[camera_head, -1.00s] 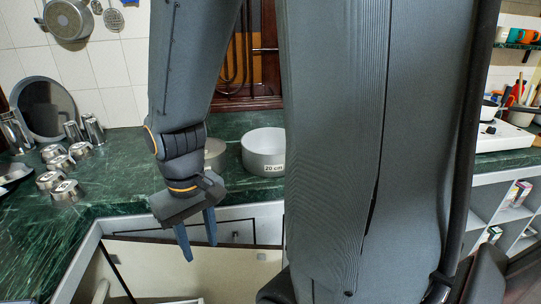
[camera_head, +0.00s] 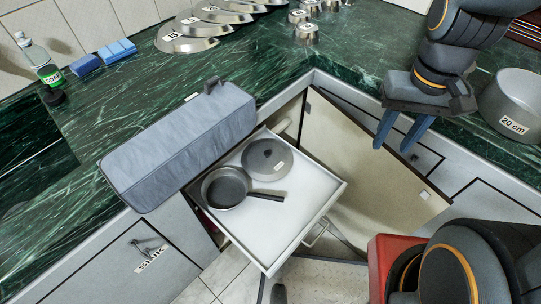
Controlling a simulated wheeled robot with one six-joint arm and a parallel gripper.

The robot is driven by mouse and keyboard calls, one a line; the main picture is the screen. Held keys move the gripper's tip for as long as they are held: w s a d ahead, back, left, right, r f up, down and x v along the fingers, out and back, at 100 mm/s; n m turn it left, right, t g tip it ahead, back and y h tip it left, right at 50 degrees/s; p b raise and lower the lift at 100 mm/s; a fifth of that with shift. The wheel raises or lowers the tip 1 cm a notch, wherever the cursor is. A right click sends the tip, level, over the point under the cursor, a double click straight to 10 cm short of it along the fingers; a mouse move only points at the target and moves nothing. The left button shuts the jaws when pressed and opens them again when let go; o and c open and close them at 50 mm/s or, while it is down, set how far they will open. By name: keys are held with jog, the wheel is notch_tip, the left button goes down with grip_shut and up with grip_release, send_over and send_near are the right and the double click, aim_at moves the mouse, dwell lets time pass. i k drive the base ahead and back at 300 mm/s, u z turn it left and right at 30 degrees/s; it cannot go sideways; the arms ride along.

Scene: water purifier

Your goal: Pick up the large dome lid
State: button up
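Several silver dome-shaped lids with number labels lie in a row at the back of the green counter, the nearest and fully seen being one lid (camera_head: 187,40). A dark round lid (camera_head: 267,158) with a small knob and a label lies in the pulled-out white tray (camera_head: 301,201). I cannot tell which of these is the large dome lid. My gripper (camera_head: 390,148) hangs at the upper right with its two blue fingers pointing down. It is open and empty, over the counter's front edge, apart from all the lids.
A dark frying pan (camera_head: 226,188) sits beside the lid in the tray. A long grey-blue box-like thing (camera_head: 183,142) lies at the counter edge. A grey pot (camera_head: 514,104) marked 20 cm stands right of my gripper. Small metal cups (camera_head: 307,31) stand at the back.

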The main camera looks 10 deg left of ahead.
aim_at(265, 160)
jog(key=k, duration=1.1)
jog(key=u, duration=0.35)
jog(key=i, duration=0.7)
jog(key=u, duration=0.3)
